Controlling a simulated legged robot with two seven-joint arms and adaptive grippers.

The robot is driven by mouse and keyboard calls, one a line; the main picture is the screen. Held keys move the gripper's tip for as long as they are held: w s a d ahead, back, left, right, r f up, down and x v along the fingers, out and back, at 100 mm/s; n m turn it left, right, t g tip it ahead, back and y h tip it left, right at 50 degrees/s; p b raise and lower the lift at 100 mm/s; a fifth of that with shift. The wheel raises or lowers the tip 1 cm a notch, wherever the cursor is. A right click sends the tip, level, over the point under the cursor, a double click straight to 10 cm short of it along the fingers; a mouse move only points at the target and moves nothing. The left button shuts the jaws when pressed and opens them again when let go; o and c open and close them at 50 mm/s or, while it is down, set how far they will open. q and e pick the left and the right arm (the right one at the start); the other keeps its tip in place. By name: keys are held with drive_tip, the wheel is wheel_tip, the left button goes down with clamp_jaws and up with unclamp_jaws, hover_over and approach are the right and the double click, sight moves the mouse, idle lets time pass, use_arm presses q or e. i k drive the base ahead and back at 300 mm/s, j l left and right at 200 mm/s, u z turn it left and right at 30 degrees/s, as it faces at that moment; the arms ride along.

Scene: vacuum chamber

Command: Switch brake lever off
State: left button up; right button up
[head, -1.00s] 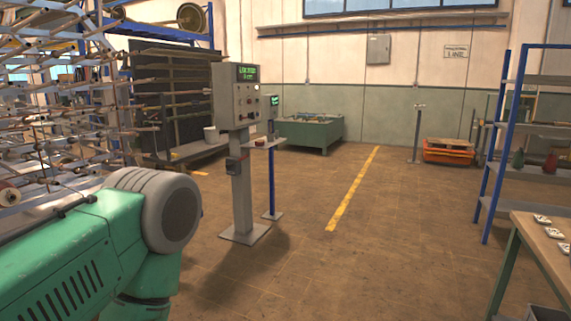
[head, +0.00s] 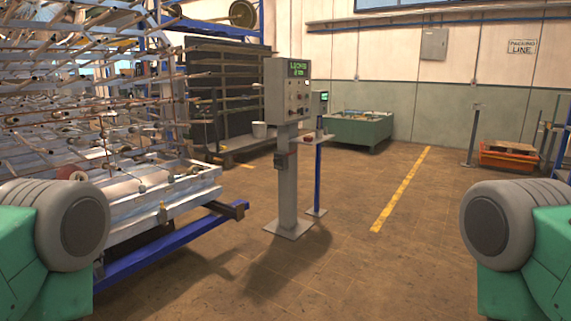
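A grey control box (head: 288,90) on a grey post stands on the floor near the middle of the head view. I cannot make out which part, if any, is the brake lever. Parts of my two green arms with grey joints show at the lower left and lower right. Neither gripper is in view.
A large metal rack machine (head: 120,150) with a blue base beam (head: 180,245) fills the left. A blue post with a small screen (head: 319,150) stands just behind the control post. Floor right of the post is clear.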

sight(276, 159)
drive_tip(key=i+u, duration=0.15)
drive_tip(key=i, duration=1.45)
drive_tip(key=i+j+z, duration=0.2)
drive_tip(key=i+z, duration=0.25)
drive_tip(key=i, duration=0.35)
drive_tip(key=i+j+z, duration=0.45)
drive_tip(key=i, duration=0.3)
drive_tip(key=i+j+z, duration=0.4)
drive_tip(key=i+j, duration=0.3)
drive_tip(key=i+j+z, duration=0.45)
drive_tip(key=j, duration=0.5)
drive_tip(key=i+l, duration=0.05)
drive_tip(key=i, duration=0.05)
